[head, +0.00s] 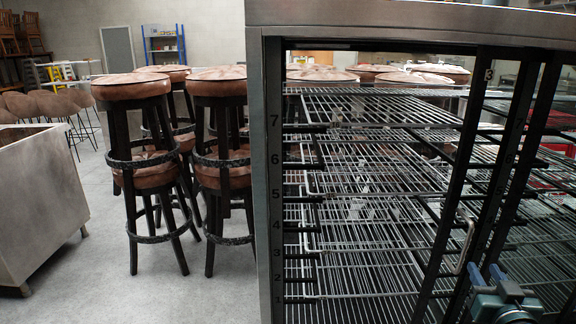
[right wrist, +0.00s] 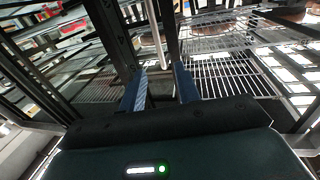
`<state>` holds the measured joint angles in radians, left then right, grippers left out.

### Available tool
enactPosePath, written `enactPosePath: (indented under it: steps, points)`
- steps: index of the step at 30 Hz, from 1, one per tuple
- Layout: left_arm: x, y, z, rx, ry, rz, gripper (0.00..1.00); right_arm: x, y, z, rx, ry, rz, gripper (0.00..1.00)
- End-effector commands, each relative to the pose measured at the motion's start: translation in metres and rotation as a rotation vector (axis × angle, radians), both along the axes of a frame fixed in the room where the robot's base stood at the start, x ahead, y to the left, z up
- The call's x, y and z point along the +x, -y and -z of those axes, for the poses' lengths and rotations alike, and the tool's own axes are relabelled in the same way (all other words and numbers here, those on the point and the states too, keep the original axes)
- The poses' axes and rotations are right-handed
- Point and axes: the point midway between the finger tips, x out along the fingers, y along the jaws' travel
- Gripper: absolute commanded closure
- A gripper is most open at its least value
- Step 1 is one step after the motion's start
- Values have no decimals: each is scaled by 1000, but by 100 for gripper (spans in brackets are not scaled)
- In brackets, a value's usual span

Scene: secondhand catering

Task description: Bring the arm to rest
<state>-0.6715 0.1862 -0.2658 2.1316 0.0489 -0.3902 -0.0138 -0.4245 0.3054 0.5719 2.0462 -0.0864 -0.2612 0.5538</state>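My right gripper (head: 485,272) is at the lower right of the head view, in front of the steel rack cabinet (head: 350,13). In the right wrist view its two blue fingers (right wrist: 160,68) stand apart with nothing between them. A pale curved handle (head: 468,246) on a dark upright is just above and left of the gripper in the head view. In the right wrist view the handle (right wrist: 156,36) shows beyond the fingertips, and its lower end lines up with the gap. I cannot tell how far apart they are. My left gripper is not in view.
Wire shelves (head: 370,190) fill the cabinet, with dark uprights close to the right gripper. Brown-topped stools (head: 131,87) stand left of the cabinet. A metal box-like unit (head: 40,195) is at the far left. Grey floor (head: 105,265) is clear between them.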

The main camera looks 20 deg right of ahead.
Motion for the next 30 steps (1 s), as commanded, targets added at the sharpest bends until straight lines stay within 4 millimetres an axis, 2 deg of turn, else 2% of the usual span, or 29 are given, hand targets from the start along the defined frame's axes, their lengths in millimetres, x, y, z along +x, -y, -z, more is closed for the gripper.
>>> enactPosePath:
  steps: [2, 4, 7, 11, 15, 18, 21, 25, 30]
  points:
    - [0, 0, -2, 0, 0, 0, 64, 1, -6, 5, 4, -14, -11, 68]
    - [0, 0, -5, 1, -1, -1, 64, 4, -21, 16, 10, -51, -39, 68]
    - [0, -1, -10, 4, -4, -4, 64, 8, -63, 47, 24, -146, -118, 68]
    - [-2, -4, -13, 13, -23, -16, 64, 1, -146, 97, 48, -305, -272, 68]
    - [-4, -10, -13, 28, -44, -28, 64, -24, -240, 138, 68, -451, -453, 68]
    - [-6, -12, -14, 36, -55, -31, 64, -47, -299, 155, 81, -525, -569, 68]
    - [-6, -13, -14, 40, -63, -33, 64, -67, -343, 163, 90, -574, -659, 68]
    - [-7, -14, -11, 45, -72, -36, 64, -83, -375, 167, 96, -603, -728, 68]
    - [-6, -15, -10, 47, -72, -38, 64, -88, -384, 169, 97, -611, -748, 68]
